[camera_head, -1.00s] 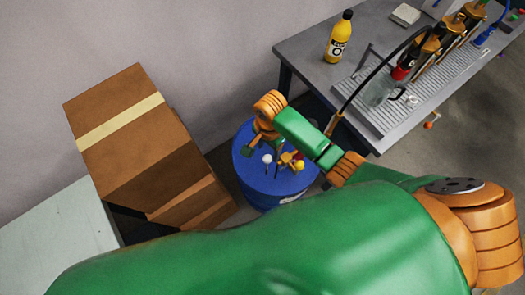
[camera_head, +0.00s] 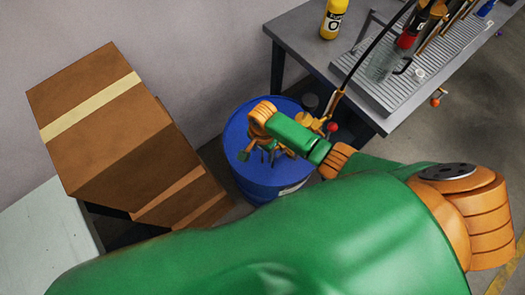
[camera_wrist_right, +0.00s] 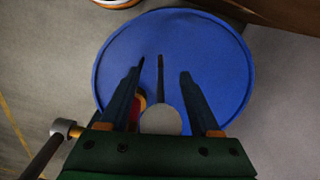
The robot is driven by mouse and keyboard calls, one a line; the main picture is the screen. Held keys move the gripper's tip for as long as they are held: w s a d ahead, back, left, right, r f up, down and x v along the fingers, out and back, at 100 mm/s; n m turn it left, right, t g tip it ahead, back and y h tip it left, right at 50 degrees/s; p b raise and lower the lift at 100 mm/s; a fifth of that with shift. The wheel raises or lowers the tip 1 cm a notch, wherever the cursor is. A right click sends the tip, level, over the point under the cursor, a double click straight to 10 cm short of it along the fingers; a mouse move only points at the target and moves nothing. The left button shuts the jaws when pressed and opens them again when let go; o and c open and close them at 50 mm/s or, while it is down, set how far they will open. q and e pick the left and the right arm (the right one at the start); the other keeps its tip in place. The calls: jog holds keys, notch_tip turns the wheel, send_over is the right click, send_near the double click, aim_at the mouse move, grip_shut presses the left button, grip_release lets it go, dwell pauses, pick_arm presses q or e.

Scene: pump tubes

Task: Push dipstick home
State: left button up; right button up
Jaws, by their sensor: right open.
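The blue drum (camera_head: 233,132) stands on the floor below the bench's left end. My right gripper (camera_wrist_right: 161,72) is open above the drum lid in the wrist view, its two dark fingers apart. A thin dark rod with a round grey knob (camera_wrist_right: 160,119), which looks like the dipstick, shows between the fingers. I cannot tell whether it touches either finger or how deep it sits. In the head view my right gripper (camera_head: 266,155) hangs over the drum, and my arm hides much of the lid. My left gripper is not in view.
The grey bench (camera_head: 310,40) holds a yellow bottle (camera_head: 332,20) and a ribbed tray (camera_head: 395,85). Stacked cardboard boxes (camera_head: 100,130) stand left of the drum.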

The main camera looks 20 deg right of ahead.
grip_shut()
dwell(1.4)
